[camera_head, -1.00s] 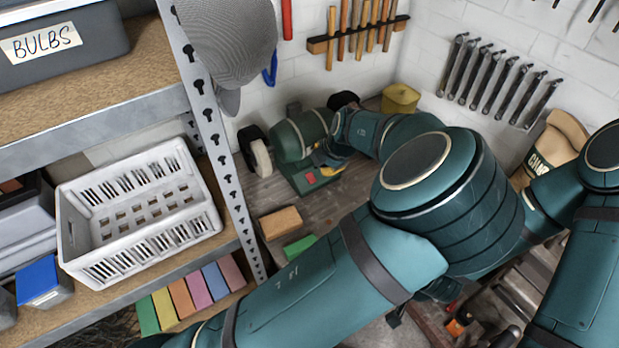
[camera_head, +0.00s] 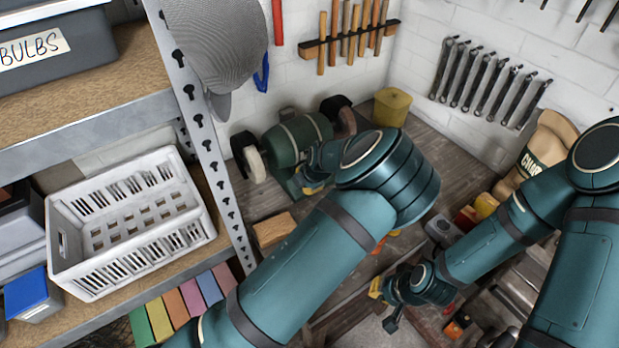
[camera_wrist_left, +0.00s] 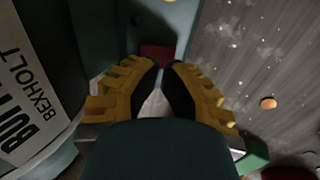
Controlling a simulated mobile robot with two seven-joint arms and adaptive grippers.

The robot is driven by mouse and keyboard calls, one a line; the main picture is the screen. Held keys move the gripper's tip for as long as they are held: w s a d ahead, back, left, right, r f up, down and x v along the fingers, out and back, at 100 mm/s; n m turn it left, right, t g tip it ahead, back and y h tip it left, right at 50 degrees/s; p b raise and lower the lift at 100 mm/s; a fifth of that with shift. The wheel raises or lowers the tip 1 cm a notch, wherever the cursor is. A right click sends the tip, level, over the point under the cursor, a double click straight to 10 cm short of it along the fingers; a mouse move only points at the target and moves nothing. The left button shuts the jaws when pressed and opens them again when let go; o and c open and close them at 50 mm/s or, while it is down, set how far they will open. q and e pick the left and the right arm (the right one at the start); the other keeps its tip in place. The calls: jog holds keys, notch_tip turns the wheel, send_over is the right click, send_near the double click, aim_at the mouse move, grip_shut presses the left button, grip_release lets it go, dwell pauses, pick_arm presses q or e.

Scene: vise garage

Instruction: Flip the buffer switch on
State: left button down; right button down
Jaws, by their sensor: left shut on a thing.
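The buffer (camera_head: 302,138) is a green bench machine with a wheel at each end, on the wooden bench at the back. Its red switch (camera_wrist_left: 157,52) shows at the fingertips in the left wrist view; in the head view my left arm hides it. My left gripper (camera_wrist_left: 167,68), with yellow fingers and black pads, is shut on the switch, low at the front of the buffer; a bit of it shows in the head view (camera_head: 313,188). My right gripper (camera_head: 381,304) is over the lower right area, away from the buffer; its finger opening is unclear.
A metal shelf with a white crate (camera_head: 75,270) and a bulbs bin (camera_head: 85,62) stands at the left, its upright close to the buffer. A yellow tin (camera_head: 392,107) stands right of the buffer. A charcoal bag (camera_head: 545,150) leans in the right corner. A brown block (camera_head: 273,229) lies in front.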

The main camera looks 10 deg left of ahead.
pick_arm(q)
jog(key=shift+w+a+f, duration=0.15)
jog(key=shift+f, duration=0.25)
